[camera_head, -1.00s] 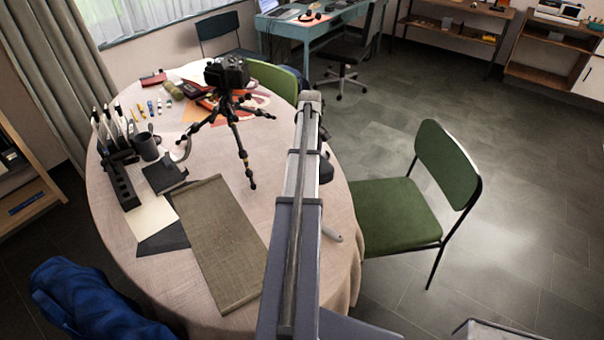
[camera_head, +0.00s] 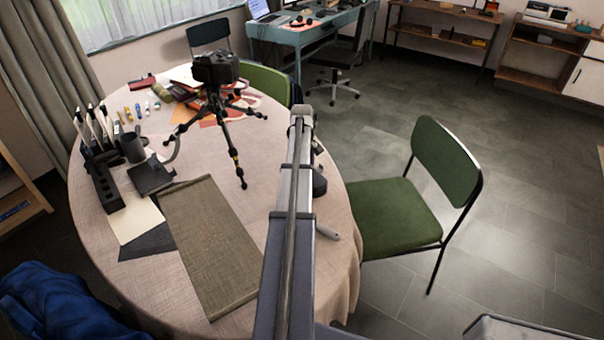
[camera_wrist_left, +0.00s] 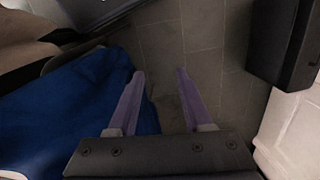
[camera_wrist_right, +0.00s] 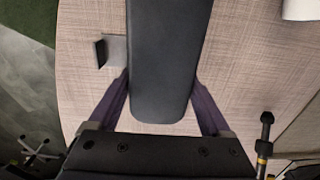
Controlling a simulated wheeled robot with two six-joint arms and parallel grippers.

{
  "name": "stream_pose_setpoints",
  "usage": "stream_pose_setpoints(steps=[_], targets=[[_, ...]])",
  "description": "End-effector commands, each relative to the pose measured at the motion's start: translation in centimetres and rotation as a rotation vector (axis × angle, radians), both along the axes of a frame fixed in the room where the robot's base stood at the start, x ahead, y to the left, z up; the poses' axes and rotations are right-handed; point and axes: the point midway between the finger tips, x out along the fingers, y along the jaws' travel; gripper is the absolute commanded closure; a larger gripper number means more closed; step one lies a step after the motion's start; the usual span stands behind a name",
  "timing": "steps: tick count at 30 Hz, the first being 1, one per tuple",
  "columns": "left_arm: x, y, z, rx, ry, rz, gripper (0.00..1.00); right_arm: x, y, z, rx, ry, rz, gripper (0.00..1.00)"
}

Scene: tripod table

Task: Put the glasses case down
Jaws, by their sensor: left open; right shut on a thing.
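The glasses case (camera_wrist_right: 168,60) is a long dark grey box with rounded ends, seen in the right wrist view. My right gripper (camera_wrist_right: 160,82) is shut on it, one finger along each side. The case is over the round, cloth-covered table (camera_head: 165,285); I cannot tell whether it touches the cloth. In the head view my right arm hides the gripper and most or all of the case. My left gripper (camera_wrist_left: 160,74) is open and empty, off the table, above the floor and beside a blue cloth (camera_wrist_left: 60,105). It is not seen in the head view.
A camera on a black tripod (camera_head: 226,125) stands mid-table. An olive mat (camera_head: 208,245), a dark organiser (camera_head: 103,186) and a mug (camera_head: 133,148) are to the left. A small grey-and-black item (camera_wrist_right: 113,52) lies beside the case. A green chair (camera_head: 395,215) is at right.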

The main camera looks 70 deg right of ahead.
Motion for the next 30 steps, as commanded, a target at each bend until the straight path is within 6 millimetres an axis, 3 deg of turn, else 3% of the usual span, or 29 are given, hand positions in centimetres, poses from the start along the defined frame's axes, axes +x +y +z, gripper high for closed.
stream_pose_setpoints(steps=[7, 8, 12, 23, 30], targets=[[0.0, 0.0, -0.4, 0.000, 0.000, 0.000, 0.50, 0.0, 0.0, -0.4, 0.000, 0.000, 0.000, 0.87], [0.0, 0.0, -0.2, 0.000, 0.000, 0.000, 0.50, 0.0, 0.0, -0.2, 0.000, 0.000, 0.000, 0.14], [0.0, 0.0, -0.2, 0.000, 0.000, 0.000, 0.50, 0.0, 0.0, -0.2, 0.000, 0.000, 0.000, 0.00], [0.0, 0.0, 0.2, 0.000, 0.000, 0.000, 0.50, 0.0, 0.0, 0.2, 0.000, 0.000, 0.000, 0.00], [0.0, 0.0, 2.2, 0.000, 0.000, 0.000, 0.50, 0.0, 0.0, 2.2, 0.000, 0.000, 0.000, 0.00]])
